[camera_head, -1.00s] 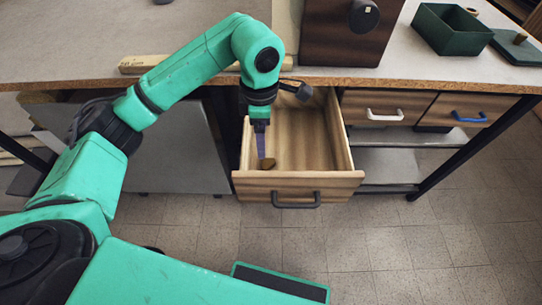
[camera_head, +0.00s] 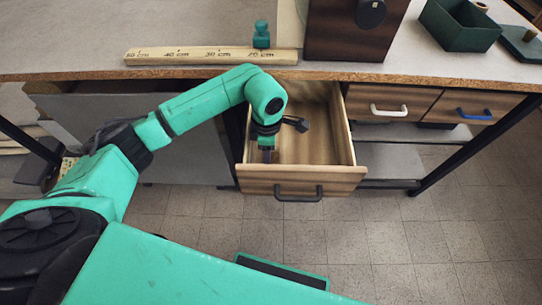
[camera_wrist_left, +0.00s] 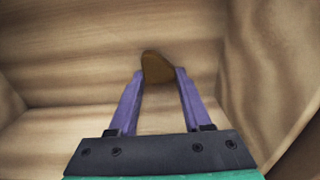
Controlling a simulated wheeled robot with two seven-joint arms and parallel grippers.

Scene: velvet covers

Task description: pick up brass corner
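The brass corner (camera_wrist_left: 157,68) is a small brown-gold piece inside the open wooden drawer (camera_head: 303,179). In the left wrist view it lies between the tips of my left gripper (camera_wrist_left: 160,74), close to both purple fingers. The fingers are apart; I cannot see a firm grip on it. In the head view my left gripper (camera_head: 267,156) points down into the front left part of the drawer and hides the corner. My right gripper is in neither view.
The drawer walls stand close around my left gripper. Above is the worktop with a ruler-marked wooden strip (camera_head: 210,55), a teal knobbed piece (camera_head: 261,35), a dark wooden box (camera_head: 345,35) and a green bin (camera_head: 458,27). Two shut drawers (camera_head: 388,106) are at right.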

